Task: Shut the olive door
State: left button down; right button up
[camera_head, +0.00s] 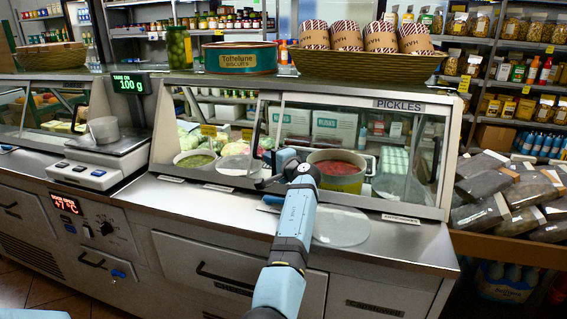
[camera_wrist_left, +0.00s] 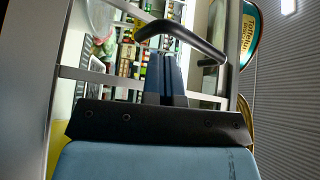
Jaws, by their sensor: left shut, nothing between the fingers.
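The counter's display case has sliding glass panes in metal frames. The right pane (camera_head: 400,150) stands under a "PICKLES" label. To its left is a section with a bowl of green food (camera_head: 195,159), perhaps olives; I cannot read a label naming the olive door. Upright frame edges stand close together near the middle, partly hidden by my arm. My left gripper (camera_head: 282,160) is at this middle part, shut and empty. In the left wrist view, its closed fingers (camera_wrist_left: 165,76) are just below a dark curved handle (camera_wrist_left: 182,32); whether they touch is unclear. My right gripper is not in view.
A pot of red food (camera_head: 338,170) stands behind the glass. A round clear lid or plate (camera_head: 341,228) lies on the steel counter. A scale (camera_head: 98,150) stands left. A basket (camera_head: 368,66) and biscuit tin (camera_head: 240,58) sit on top. Dark packets (camera_head: 490,190) lie right.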

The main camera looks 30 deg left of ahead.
pick_arm(q)
jog(key=shift+s+a, duration=0.45)
jog(key=shift+a, duration=0.4)
jog(key=shift+a, duration=0.15)
jog(key=s+a, duration=0.3)
jog(key=a, duration=0.9)
jog(key=s+a, duration=0.3)
jog(key=a, duration=0.9)
jog(key=s+a, duration=0.3)
jog(key=a, duration=0.9)
jog(key=shift+a+r+p, duration=0.3)
jog(key=shift+r, duration=0.1)
